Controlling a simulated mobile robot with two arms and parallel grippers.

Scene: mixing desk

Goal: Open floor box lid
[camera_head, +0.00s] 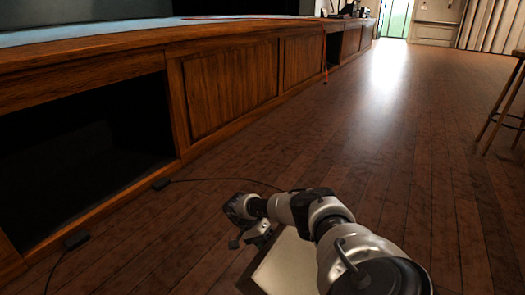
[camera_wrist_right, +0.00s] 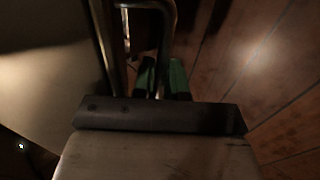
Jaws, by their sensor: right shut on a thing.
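My right arm reaches in from the bottom right of the head view, and its wrist and gripper end (camera_head: 240,218) is low over the floor. In the right wrist view, my right gripper (camera_wrist_right: 162,80) has green fingertips closed around a curved metal bar (camera_wrist_right: 163,45). A pale flat panel (camera_wrist_right: 45,75) lies just left of the bar. I cannot tell whether the bar and panel belong to the floor box lid. The floor box is not clearly seen in either view, and the arm hides part of the floor. My left gripper is not in view.
A wooden stage (camera_head: 230,85) with dark open bays runs along the left. Black cables with small dark blocks (camera_head: 76,240) lie on the floor before it. A wooden stool (camera_head: 505,105) stands at the right edge. The plank floor (camera_head: 370,140) between is clear.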

